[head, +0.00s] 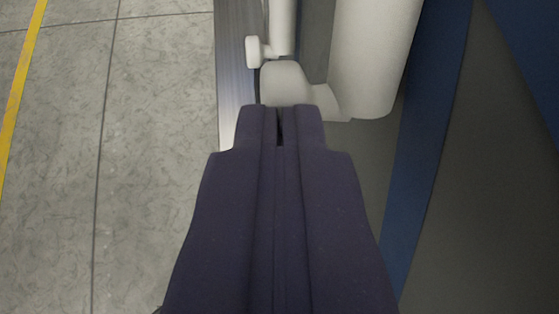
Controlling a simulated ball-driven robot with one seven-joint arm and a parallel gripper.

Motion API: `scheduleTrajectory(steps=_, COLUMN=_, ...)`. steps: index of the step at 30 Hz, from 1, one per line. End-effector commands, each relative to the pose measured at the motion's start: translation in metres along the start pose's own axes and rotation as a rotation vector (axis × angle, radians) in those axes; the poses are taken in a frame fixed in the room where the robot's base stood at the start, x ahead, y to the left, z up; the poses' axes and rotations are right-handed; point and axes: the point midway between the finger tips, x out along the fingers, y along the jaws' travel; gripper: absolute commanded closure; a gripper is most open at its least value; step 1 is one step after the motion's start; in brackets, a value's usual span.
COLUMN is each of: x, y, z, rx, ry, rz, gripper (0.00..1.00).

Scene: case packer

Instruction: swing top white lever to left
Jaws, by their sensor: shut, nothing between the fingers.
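My gripper (280,108) is dark purple and points up the picture from the bottom centre. Its two fingers are shut, with only a thin dark slit at the tips and nothing held. Right at the fingertips is a rounded white lever part (284,84), joined on its right to a thick white cylinder (370,55). The fingertips overlap its lower edge in the picture; I cannot tell if they touch it. A smaller white knob (262,51) on a thin white post (283,25) stands just beyond. I cannot tell which white part is the top lever.
A metal strip (232,60) runs along the machine's edge, left of the white parts. A blue frame post (425,130) and grey panel (490,190) lie to the right. Open grey floor (150,170) with a yellow line (20,75) fills the left.

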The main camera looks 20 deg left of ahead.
Motion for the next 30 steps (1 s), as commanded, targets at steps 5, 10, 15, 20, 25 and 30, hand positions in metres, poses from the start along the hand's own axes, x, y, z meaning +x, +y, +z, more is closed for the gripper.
scheduleTrajectory(steps=5, x=0.004, y=0.0, z=0.0, rx=0.0, ry=0.0, rz=0.001, gripper=1.0)
scheduleTrajectory(steps=10, x=0.004, y=0.0, z=0.0, rx=0.0, ry=0.0, rz=0.001, gripper=1.0)
scheduleTrajectory(steps=15, x=0.005, y=0.0, z=0.001, rx=0.001, ry=0.006, rz=0.001, gripper=1.0)
scheduleTrajectory(steps=20, x=0.009, y=-0.001, z=0.006, rx=0.008, ry=0.042, rz=0.001, gripper=1.0)
scheduleTrajectory(steps=25, x=0.019, y=-0.002, z=0.013, rx=0.021, ry=0.131, rz=0.001, gripper=1.0)
scheduleTrajectory(steps=30, x=0.032, y=-0.004, z=0.021, rx=0.041, ry=0.268, rz=0.001, gripper=1.0)
